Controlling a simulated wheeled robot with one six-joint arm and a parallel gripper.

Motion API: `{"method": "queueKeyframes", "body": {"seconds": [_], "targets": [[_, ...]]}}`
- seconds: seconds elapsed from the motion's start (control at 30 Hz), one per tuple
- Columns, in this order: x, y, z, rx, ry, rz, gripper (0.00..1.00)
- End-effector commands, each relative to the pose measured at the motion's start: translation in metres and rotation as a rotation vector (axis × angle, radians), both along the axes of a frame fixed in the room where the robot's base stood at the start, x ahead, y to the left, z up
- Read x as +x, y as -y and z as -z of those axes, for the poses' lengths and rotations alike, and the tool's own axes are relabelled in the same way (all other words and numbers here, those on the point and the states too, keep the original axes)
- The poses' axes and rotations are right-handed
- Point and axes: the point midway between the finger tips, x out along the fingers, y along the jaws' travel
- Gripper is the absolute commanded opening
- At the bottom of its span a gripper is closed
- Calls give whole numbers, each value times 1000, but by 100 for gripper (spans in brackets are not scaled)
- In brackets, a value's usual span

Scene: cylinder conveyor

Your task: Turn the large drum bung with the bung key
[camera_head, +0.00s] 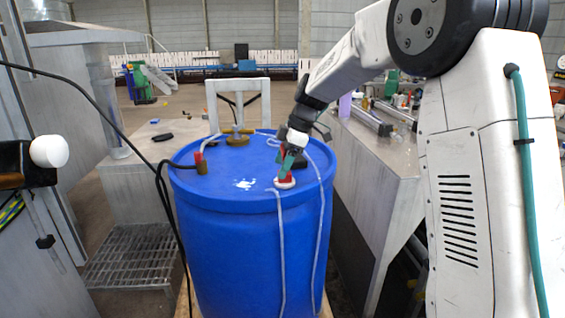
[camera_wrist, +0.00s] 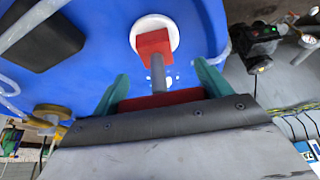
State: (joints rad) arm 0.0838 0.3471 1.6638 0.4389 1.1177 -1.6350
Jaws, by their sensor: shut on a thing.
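The blue drum (camera_head: 250,240) stands upright in front of me, and its top fills much of the wrist view (camera_wrist: 205,20). The large bung is a white round piece (camera_head: 285,184) near the front right of the drum top; it also shows in the wrist view (camera_wrist: 170,24). The bung key has a red block head (camera_wrist: 153,44), a grey shaft (camera_wrist: 158,72) and a red grip (camera_wrist: 160,99). Its head overlaps the bung; whether it is fully seated I cannot tell. My gripper (camera_head: 288,165) is shut on the red grip between its green fingers, above the bung.
A brass fitting with a black cable (camera_head: 201,166) is at the drum's left edge. Another brass fitting (camera_head: 238,138) sits at the back. Pale cords (camera_head: 281,240) hang down the front. A cluttered grey bench (camera_head: 375,150) is right; a metal grate (camera_head: 130,255) is left.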

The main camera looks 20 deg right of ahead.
Motion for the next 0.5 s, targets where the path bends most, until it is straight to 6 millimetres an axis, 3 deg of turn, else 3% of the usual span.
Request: {"method": "queueKeyframes", "body": {"seconds": [0.27,0.5], "targets": [[0,0,0,1,0,28,41],[1,0,-1,0,1,265,41]]}}
